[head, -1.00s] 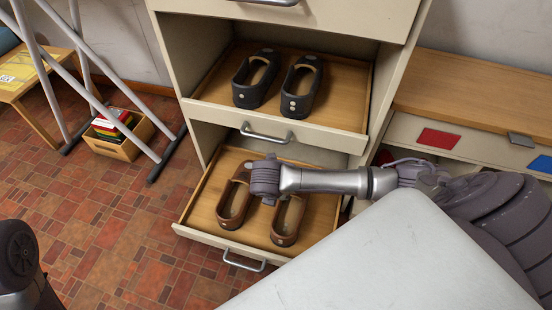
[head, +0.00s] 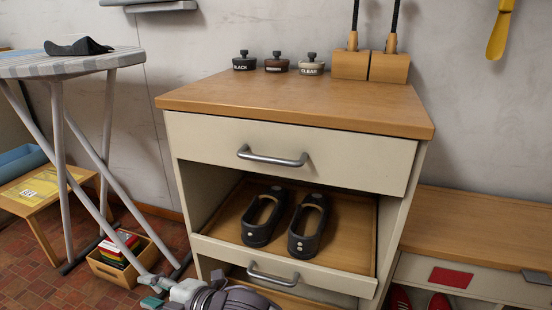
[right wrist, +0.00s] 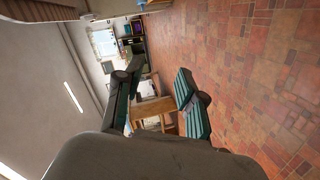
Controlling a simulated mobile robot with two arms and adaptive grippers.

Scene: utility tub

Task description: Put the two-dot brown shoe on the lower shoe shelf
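The brown shoes are not in view now. A strip of the lower shoe shelf (head: 284,298) shows at the bottom edge of the head view, under the upper shelf's front; the rest is cut off. My right gripper (head: 150,291) is low in the head view, left of the cabinet, its fingers spread. In the right wrist view the right gripper (right wrist: 155,100) has its teal-padded fingers apart, with no shoe between them. The left gripper is not in view.
Two black shoes (head: 284,222) stand on the upper shelf (head: 350,250). A closed drawer (head: 290,150) is above. A low bench (head: 480,235) is right.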

